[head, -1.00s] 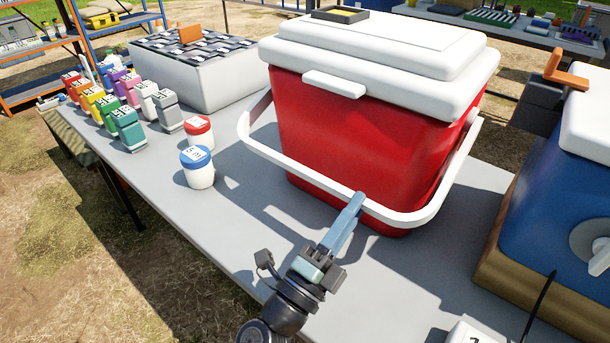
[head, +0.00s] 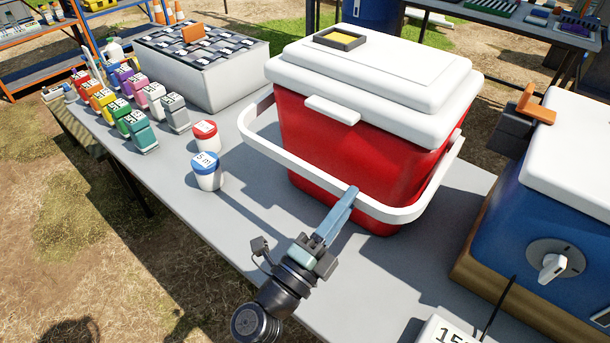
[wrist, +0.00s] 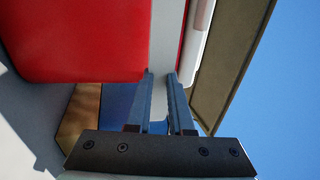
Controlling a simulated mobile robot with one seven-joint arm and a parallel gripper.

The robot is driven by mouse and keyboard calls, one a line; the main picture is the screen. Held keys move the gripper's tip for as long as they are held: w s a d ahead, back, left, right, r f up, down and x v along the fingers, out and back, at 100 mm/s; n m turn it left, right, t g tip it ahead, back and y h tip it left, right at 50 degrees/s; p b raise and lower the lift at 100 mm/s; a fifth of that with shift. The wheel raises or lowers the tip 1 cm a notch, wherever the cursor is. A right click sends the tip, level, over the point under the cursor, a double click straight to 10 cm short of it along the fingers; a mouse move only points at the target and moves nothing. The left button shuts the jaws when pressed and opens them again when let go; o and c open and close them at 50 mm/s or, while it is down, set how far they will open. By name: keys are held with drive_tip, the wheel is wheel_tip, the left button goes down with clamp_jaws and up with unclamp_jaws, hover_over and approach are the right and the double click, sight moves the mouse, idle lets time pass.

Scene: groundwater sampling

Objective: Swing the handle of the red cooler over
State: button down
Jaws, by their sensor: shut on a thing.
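The red cooler (head: 345,150) with a white lid stands on the grey table, its lid on. Its white handle (head: 300,172) hangs low around the near side, apart from the red front wall. My gripper (head: 350,197) reaches from the near side and is shut on the front bar of the handle. In the wrist view, the two fingers (wrist: 163,95) sit either side of the white handle (wrist: 186,45), with the red cooler wall (wrist: 80,40) to the left.
Two small jars, one red-lidded (head: 207,136) and one blue-lidded (head: 207,171), stand left of the handle. Several coloured bottles (head: 141,131) and a grey box (head: 205,80) are farther left. A blue cooler (head: 530,225) stands at right. The table's front left is clear.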

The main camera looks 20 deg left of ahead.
drive_tip(key=shift+g, duration=0.4)
drive_tip(key=r+p, duration=0.1)
drive_tip(key=p, duration=0.1)
drive_tip(key=r+p, duration=0.2)
drive_tip(key=p, duration=0.1)
drive_tip(key=r+p, duration=0.2)
drive_tip(key=p, duration=0.1)
drive_tip(key=shift+s+a+r, duration=0.25)
drive_tip(key=shift+s, duration=0.05)
drive_tip(key=shift+f, duration=0.1)
drive_tip(key=w+d+r+g+y+p, duration=0.1)
drive_tip(key=w+r+g+p, duration=0.1)
drive_tip(key=r+p, duration=0.9)
drive_tip(key=p+x, duration=0.1)
drive_tip(key=p, duration=0.6)
drive_tip(key=shift+w, duration=0.35)
